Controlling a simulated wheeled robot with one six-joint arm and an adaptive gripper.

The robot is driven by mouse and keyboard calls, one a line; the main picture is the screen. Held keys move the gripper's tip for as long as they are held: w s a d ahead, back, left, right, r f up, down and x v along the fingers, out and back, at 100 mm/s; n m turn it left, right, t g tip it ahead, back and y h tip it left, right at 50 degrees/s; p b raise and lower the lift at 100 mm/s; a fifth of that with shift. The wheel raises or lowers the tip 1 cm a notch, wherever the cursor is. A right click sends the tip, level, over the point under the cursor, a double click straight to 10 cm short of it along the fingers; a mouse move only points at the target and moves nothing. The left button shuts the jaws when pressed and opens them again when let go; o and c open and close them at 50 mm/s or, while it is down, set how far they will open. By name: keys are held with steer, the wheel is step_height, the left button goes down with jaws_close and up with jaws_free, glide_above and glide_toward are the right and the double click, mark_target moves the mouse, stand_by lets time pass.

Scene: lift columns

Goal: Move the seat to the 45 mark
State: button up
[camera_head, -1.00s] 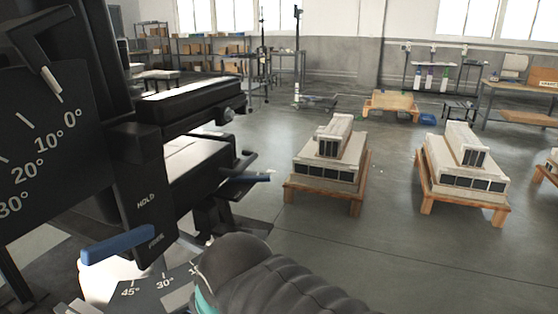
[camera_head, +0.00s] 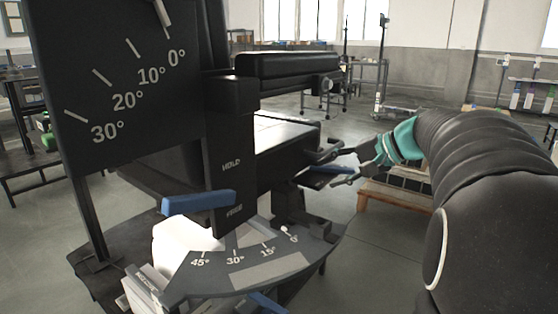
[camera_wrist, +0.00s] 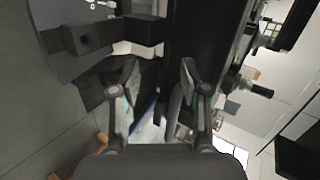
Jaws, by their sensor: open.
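The black padded seat (camera_head: 275,135) is mounted on a stand in the middle of the head view. A floor-level dial plate (camera_head: 240,272) below it is marked 45°, 30°, 15° and 0°; I cannot tell which mark the seat is at. My gripper (camera_head: 345,166) is at this lever, coming from the right. In the wrist view my gripper (camera_wrist: 158,80) is open, with a blue bar (camera_wrist: 146,112) showing between the fingers. I cannot tell whether they touch it.
An upright black panel (camera_head: 115,75) is marked 0° to 30°. A blue handle (camera_head: 198,202) juts out by the HOLD label, and another blue part (camera_head: 267,302) lies low in front. A wooden pallet (camera_head: 385,198) stands behind my arm. Shelves and benches line the far wall.

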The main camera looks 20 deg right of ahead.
mark_target(333, 149)
steer(key=w+d+r+m+t+y+b, duration=0.1)
steer(key=w+d+t, duration=0.1)
steer(key=d, duration=0.5)
steer(key=w+d+r+m+t+y+b, duration=0.1)
steer(key=w+d+t, duration=0.1)
steer(key=d, duration=0.6)
steer(key=b+x, duration=0.1)
steer(key=x, duration=1.2)
steer(key=shift+w+a+f, duration=0.2)
steer(key=shift+a, duration=0.05)
jaws_close()
